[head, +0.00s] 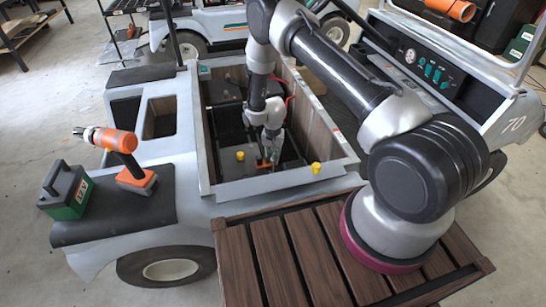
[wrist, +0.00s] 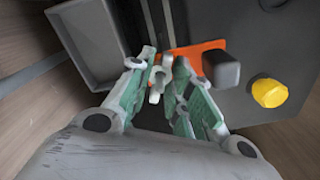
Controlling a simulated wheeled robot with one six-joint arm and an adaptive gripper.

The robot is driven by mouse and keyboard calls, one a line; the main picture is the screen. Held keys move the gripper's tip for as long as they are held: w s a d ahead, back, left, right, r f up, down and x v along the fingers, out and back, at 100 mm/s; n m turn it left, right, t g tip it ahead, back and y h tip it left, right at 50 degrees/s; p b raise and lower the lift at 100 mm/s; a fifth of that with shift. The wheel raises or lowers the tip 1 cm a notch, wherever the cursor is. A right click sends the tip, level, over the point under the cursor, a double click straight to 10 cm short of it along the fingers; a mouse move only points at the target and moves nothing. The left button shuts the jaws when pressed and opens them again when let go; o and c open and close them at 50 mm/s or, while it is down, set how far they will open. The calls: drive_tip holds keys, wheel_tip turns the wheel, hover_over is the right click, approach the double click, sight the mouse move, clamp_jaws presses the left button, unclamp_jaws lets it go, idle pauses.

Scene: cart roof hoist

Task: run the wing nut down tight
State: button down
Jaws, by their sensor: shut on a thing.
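The wing nut (wrist: 157,78) is a small pale metal piece between my fingertips in the wrist view. My gripper (wrist: 163,70) is shut on it, with green-padded fingers on either side. An orange hold-down bar (wrist: 205,52) lies just beyond the nut across a dark battery top. In the head view my gripper (head: 266,158) reaches down into the cart's open bay, and the orange bar (head: 263,166) shows beside the fingertips. The nut is too small and covered to make out there. The stud under the nut is hidden, so I cannot tell how far down the nut sits.
A yellow cap (wrist: 269,92) and a dark block (wrist: 221,68) stand right of the fingers. A grey open tray (wrist: 96,42) is at upper left. The bay's rim (head: 280,184) surrounds my arm. An orange drill (head: 122,150) and a green box (head: 67,190) stand on the cart's left side.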

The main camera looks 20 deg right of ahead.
drive_tip(key=shift+w+r+m, duration=0.1)
drive_tip(key=shift+m, duration=0.5)
drive_tip(key=c, duration=1.3)
unclamp_jaws()
drive_tip(key=shift+o, duration=0.2)
wheel_tip(320, 180, up, 12)
